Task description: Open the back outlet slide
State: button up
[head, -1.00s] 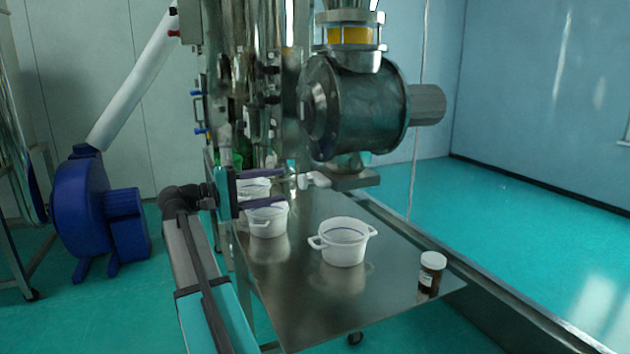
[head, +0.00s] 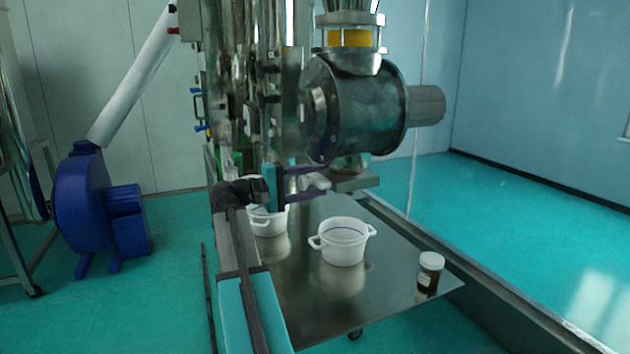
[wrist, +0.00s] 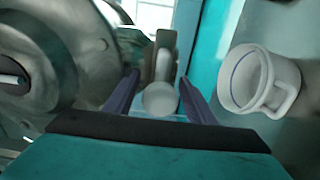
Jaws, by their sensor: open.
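The outlet slide's pale knob (head: 316,182) sticks out at the left of a flat metal plate (head: 356,181) under the round steel housing. In the wrist view the round knob (wrist: 160,99) lies between my two purple fingers, with its grey bar (wrist: 164,60) running away beyond it. My gripper (head: 326,180) is open, one finger above and one below the knob in the head view. It is also open in the wrist view (wrist: 159,78), and I see no clear contact with the knob. The fingers partly hide the knob in the head view.
A white two-handled pot (head: 343,243) and a brown jar with a white lid (head: 430,272) stand on the steel table (head: 385,292). Another white pot (head: 270,222) stands behind my arm. The round steel housing (head: 352,108) hangs close above my gripper.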

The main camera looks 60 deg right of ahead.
jog(key=shift+d, duration=0.1)
jog(key=shift+c, duration=0.4)
grip_shut()
jog(key=shift+s, duration=0.1)
